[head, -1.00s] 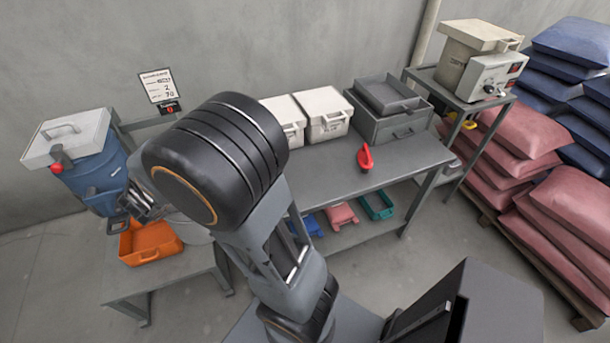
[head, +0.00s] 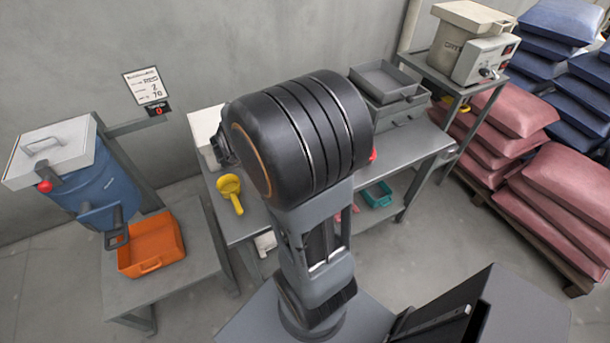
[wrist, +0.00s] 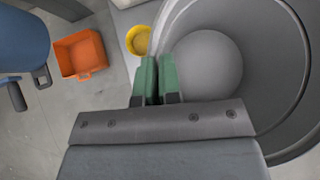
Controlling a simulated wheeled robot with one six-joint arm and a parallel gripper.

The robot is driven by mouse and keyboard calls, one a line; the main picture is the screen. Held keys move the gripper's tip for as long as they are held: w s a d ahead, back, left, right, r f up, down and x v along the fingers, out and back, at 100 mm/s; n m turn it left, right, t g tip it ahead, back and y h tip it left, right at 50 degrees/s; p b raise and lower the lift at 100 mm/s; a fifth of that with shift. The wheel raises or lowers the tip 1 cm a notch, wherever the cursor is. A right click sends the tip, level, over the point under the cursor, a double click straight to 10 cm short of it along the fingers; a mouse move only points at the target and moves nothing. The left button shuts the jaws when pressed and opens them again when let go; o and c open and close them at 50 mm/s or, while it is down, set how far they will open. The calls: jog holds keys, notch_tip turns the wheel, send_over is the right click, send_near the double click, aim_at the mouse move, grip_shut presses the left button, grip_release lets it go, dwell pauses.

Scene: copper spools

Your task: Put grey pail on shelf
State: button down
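In the wrist view the grey pail (wrist: 255,25) fills the right side. I look into its open top, with a paler round area inside. My gripper (wrist: 159,82) has its two green fingers close together on either side of the pail's wall, at the left of the rim, so it is shut on the pail. In the head view my black arm hides the gripper and the pail. The low shelf (head: 372,214) under the workbench shows only in part, with a teal tray (head: 376,194) on it.
An orange tray (head: 152,247) sits on the low table (head: 190,280) at left, beside a blue bin (head: 105,188). A yellow scoop (head: 230,190) lies on the workbench (head: 405,150). A grey drawer box (head: 398,108) stands at its back. Pink sacks (head: 545,180) are stacked at right.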

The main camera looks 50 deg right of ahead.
jog(key=s+d+r+m+g+h, duration=0.1)
jog(key=s+d+m+g+h, duration=0.15)
jog(key=s+d, duration=0.9)
jog(key=w+d+f+b, duration=0.3)
jog(key=w+f, duration=0.3)
jog(key=w+d+f+b, duration=0.3)
jog(key=w+f+b, duration=0.1)
jog(key=w+f, duration=0.2)
jog(key=shift+w+f+t, duration=0.4)
jog(key=shift+w+t, duration=0.05)
jog(key=shift+w, duration=0.15)
jog(key=shift+f+y, duration=0.1)
jog(key=shift+y, duration=0.15)
jog(key=shift+f+b, duration=0.15)
jog(key=shift+b, duration=0.2)
jog(key=c, duration=1.3)
grip_release()
